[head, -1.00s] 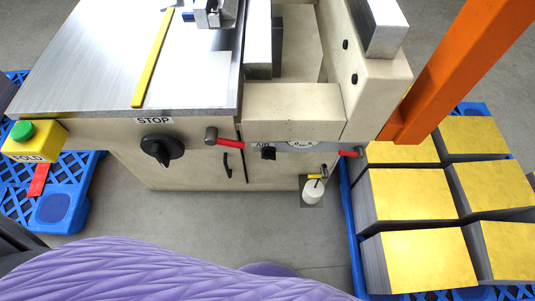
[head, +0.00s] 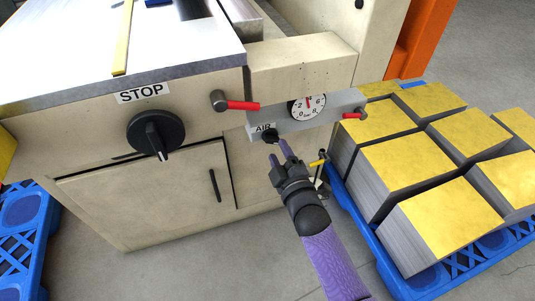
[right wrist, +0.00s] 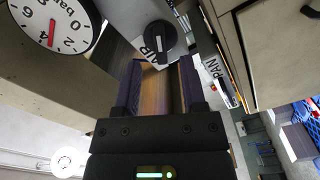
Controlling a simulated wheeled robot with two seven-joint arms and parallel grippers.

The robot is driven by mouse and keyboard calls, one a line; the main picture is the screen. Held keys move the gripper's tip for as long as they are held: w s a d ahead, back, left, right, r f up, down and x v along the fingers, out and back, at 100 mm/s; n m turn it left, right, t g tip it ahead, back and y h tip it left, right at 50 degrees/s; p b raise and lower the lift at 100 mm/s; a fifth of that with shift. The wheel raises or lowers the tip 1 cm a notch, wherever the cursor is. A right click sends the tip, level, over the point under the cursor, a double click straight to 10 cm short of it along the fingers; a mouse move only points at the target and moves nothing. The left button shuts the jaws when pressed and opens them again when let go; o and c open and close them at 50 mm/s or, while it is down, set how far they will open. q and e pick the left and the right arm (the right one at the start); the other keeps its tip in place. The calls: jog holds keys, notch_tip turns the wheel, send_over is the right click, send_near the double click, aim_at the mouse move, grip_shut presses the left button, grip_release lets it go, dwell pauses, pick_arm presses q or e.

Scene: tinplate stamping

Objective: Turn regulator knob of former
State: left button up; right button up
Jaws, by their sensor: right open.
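The former (head: 300,68) is a cream machine body with a grey air panel. A small black regulator knob (head: 271,136) sits under the AIR label on this panel. The knob also shows in the right wrist view (right wrist: 159,41), just beyond the fingertips. A round white bar gauge (head: 308,107) with a red needle is right of the knob; in the right wrist view the needle (right wrist: 51,33) points near 4. My right gripper (head: 281,154) is open, its purple fingers pointing up at the knob, with nothing visible between them. My left gripper is not in view.
A large black knob (head: 155,134) under the STOP label is on the cabinet at left. Red-handled valves (head: 240,105) flank the gauge. Stacks of yellow sheets (head: 408,162) stand on a blue pallet (head: 376,246) at right, close to my right arm.

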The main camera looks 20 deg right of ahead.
aim_at(274, 143)
jog(key=shift+w+f+b, duration=0.2)
jog(key=shift+w+b, duration=0.25)
jog(key=shift+w, duration=0.8)
jog(key=shift+w+r, duration=0.2)
jog(key=shift+w, duration=0.1)
grip_shut()
